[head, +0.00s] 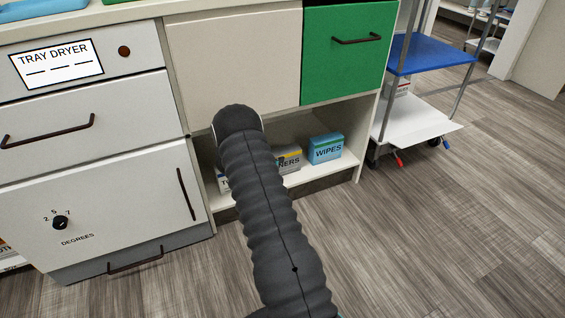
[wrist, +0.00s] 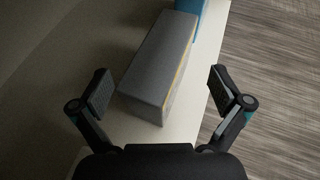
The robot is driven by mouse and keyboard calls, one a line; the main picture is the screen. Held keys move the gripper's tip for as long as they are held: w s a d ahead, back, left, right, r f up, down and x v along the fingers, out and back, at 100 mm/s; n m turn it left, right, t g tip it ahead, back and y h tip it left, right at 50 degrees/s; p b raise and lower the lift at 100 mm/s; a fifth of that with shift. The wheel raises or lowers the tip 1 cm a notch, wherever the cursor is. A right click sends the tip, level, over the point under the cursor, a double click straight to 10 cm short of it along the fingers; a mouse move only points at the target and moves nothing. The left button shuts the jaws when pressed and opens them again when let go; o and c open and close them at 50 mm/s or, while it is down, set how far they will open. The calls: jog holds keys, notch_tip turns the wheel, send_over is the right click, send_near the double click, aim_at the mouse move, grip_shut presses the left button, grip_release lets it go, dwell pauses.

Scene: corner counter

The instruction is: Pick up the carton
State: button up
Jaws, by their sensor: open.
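The likely carton is a grey box with a yellow stripe (wrist: 160,62), lying lengthwise ahead of my gripper in the wrist view. In the head view a grey-white box lettered "...NERS" (head: 290,159) sits on the low open shelf, partly hidden by my arm; it appears to be the same box. My gripper (wrist: 157,91) is open and empty. Its fingers stand apart on the left and right of the box's near end, with a gap on each side. In the head view my arm hides the gripper.
A blue "WIPES" box (head: 326,148) stands right of the carton, and its blue side shows beyond it in the wrist view (wrist: 190,6). Another box (head: 224,181) is mostly hidden at left. The shelf (head: 338,167) has a cabinet above. A cart (head: 420,118) stands right; floor is clear in front.

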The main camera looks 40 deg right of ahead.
aim_at(281, 151)
jog(key=shift+x, duration=2.65)
jog(key=shift+s+r, duration=0.15)
jog(key=shift+r, duration=0.05)
grip_shut()
